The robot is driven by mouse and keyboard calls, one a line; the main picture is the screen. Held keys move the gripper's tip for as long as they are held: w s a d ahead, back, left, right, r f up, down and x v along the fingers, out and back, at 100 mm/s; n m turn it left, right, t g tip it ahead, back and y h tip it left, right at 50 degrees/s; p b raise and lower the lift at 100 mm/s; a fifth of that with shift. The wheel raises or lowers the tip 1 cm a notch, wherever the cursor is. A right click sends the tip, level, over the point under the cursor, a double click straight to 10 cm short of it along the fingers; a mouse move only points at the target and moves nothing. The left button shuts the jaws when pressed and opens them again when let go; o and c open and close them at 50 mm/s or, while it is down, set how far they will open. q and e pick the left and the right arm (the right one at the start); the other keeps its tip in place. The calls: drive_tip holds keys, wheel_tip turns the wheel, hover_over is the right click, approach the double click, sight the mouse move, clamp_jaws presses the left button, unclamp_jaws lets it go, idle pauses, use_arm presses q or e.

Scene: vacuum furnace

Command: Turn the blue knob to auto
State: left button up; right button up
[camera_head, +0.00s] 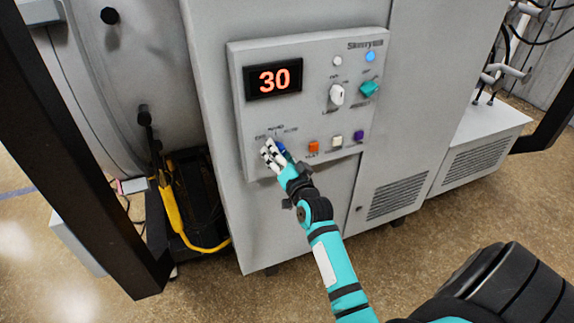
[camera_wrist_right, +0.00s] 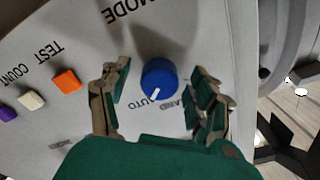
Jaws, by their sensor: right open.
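The blue knob (camera_wrist_right: 159,78) is on the light grey control panel, between the fingers of my right gripper (camera_wrist_right: 157,90) in the wrist view. The fingers are open, one on each side, with visible gaps to the knob. The knob's white pointer mark aims down and slightly left in that view, near the AUTO label (camera_wrist_right: 145,109); whether it lines up exactly I cannot tell. In the head view my right gripper (camera_head: 273,154) is at the panel's lower left and mostly covers the knob (camera_head: 282,148). My left gripper is not in view.
The panel (camera_head: 318,105) also carries a red "30" display (camera_head: 274,80), a white knob (camera_head: 336,95), a teal knob (camera_head: 369,89), a blue light (camera_head: 370,57), and orange (camera_head: 313,146), white (camera_head: 336,141) and purple (camera_head: 359,135) buttons right of my gripper. Yellow-and-black equipment (camera_head: 172,208) stands left.

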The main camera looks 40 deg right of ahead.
drive_tip(key=v, duration=1.1)
drive_tip(key=s+a+f+n+g+y+b, duration=0.1)
drive_tip(key=a+f+n+g+y, duration=0.15)
drive_tip(key=f, duration=0.85)
drive_tip(key=a+f+n+g+y+b, duration=0.1)
drive_tip(key=a+f+g, duration=0.15)
drive_tip(key=f, duration=0.95)
drive_tip(key=s+a+f+n+g, duration=0.1)
drive_tip(key=s+a+f+g, duration=0.2)
drive_tip(key=f, duration=0.5)
drive_tip(key=s+a+f+n, duration=0.2)
drive_tip(key=s+f, duration=0.3)
drive_tip(key=f, duration=0.4)
drive_tip(key=s+a+f+n+g+y+b, duration=0.1)
drive_tip(key=s+a+f+n+g+b, duration=0.2)
drive_tip(key=s+f, duration=1.05)
drive_tip(key=s+d+f+n+g, duration=0.1)
drive_tip(key=s+f+g, duration=0.1)
drive_tip(key=s, duration=0.7)
drive_tip(key=s+f+n+g, duration=0.2)
drive_tip(key=s+f, duration=0.3)
drive_tip(key=s, duration=0.5)
drive_tip(key=shift+d+f+g, duration=0.35)
drive_tip(key=shift+d+g, duration=0.05)
drive_tip(key=shift+g, duration=0.3)
